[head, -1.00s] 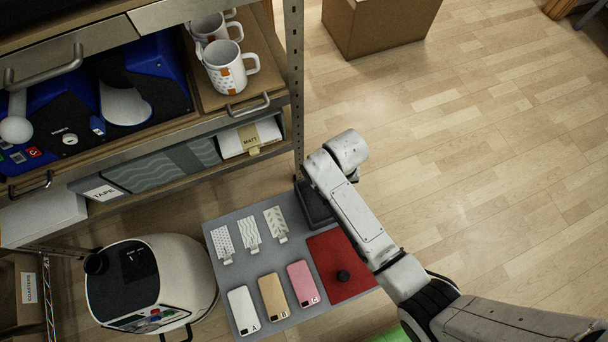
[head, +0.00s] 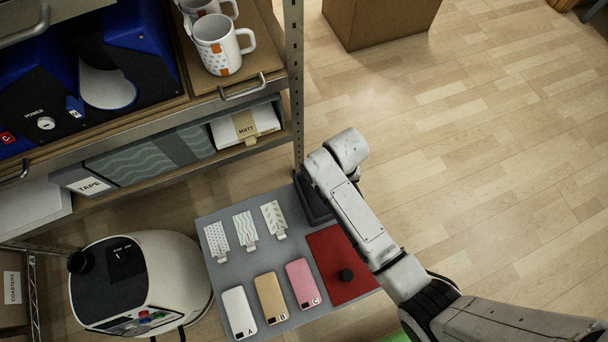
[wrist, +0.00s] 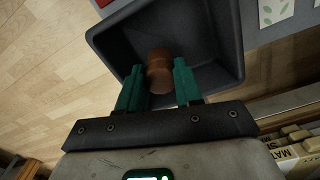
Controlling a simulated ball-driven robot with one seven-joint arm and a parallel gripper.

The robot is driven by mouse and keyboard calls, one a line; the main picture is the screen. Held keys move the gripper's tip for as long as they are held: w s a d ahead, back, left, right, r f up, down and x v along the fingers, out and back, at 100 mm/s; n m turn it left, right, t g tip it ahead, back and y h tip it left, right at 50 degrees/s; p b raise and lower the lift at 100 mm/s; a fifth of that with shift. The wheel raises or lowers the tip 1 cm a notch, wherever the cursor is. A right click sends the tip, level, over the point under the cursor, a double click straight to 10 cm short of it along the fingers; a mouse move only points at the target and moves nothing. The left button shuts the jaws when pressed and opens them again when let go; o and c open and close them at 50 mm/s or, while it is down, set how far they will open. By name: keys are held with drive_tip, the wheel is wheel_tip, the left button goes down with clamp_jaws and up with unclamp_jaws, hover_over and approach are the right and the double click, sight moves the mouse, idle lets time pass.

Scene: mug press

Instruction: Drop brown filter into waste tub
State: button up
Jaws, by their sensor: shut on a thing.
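In the wrist view the brown filter (wrist: 160,72), a small ridged cylinder, is between the teal fingertips of my gripper (wrist: 159,82), which is shut on it. The filter shows against the inside of the waste tub (wrist: 229,45), a dark grey open box; I cannot tell its exact height over the tub floor. In the head view the waste tub (head: 312,204) shows as a dark strip at the back right of the grey mat, partly hidden by my arm. My gripper is hidden there behind my arm.
The grey mat (head: 243,272) holds patterned cards, phone cases and a red sheet (head: 334,262) with a black knob. A metal shelf (head: 297,90) with mugs (head: 221,45) stands behind at left. A white machine (head: 145,285) is at left.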

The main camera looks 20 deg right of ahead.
drive_tip(key=o, duration=1.1)
wheel_tip(320, 180, up, 11)
drive_tip(key=p, duration=0.3)
drive_tip(key=shift+f, duration=0.1)
